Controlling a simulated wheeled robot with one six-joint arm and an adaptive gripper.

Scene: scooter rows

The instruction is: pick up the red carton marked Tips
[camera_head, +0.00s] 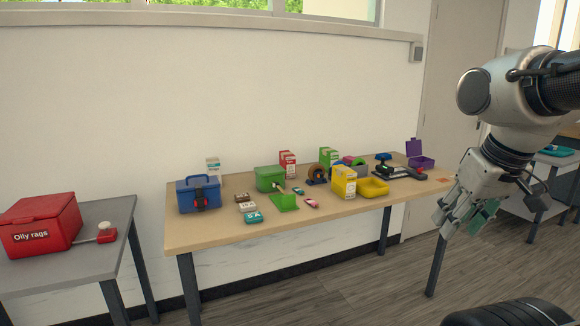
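A red carton (288,162) with a pale label stands upright near the back edge of the wooden table, behind a green box. Its lettering is too small to read. The lower left part of the carton is close behind the green box's lid in the picture. My gripper (468,215) hangs at the right, in front of the table's right end and well away from the carton. Its fingers look spread apart, pointing down, with a teal patch beside them that I cannot make out.
The wooden table (215,237) also holds a blue toolbox (198,193), green box (270,178), white carton (213,166), green carton (329,157), yellow carton (343,182) and yellow tray (374,188). A grey table with a red Oily rags bin (40,225) stands left. Floor in front is clear.

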